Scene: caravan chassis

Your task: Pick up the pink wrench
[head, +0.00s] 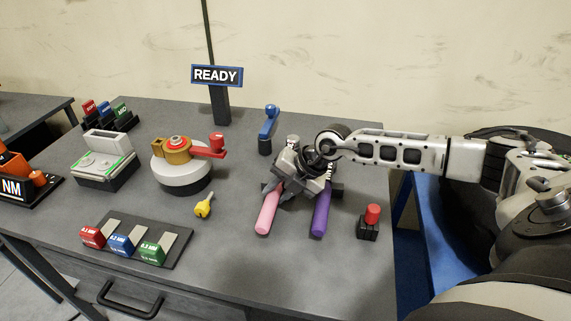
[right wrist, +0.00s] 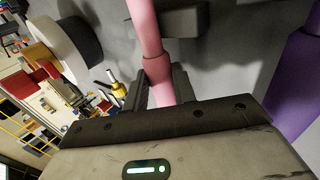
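The pink wrench (head: 267,214) is on the grey workbench, its handle pointing toward the front edge. Its upper part is hidden under my right gripper (head: 276,189) in the head view. In the right wrist view the pink wrench (right wrist: 150,35) runs between the two fingers of my right gripper (right wrist: 160,82). The fingers lie close against both its sides, so the gripper looks shut on it. I cannot tell whether the wrench is clear of the bench. My left gripper is in neither view.
A purple-handled tool (head: 321,212) lies close to the right, and a red-topped black block (head: 369,222) beyond it. A yellow key-like piece (head: 204,206) and a tray (head: 180,246) of labelled blocks are left. A blue-handled lever (head: 267,127) stands behind. The front right bench surface is clear.

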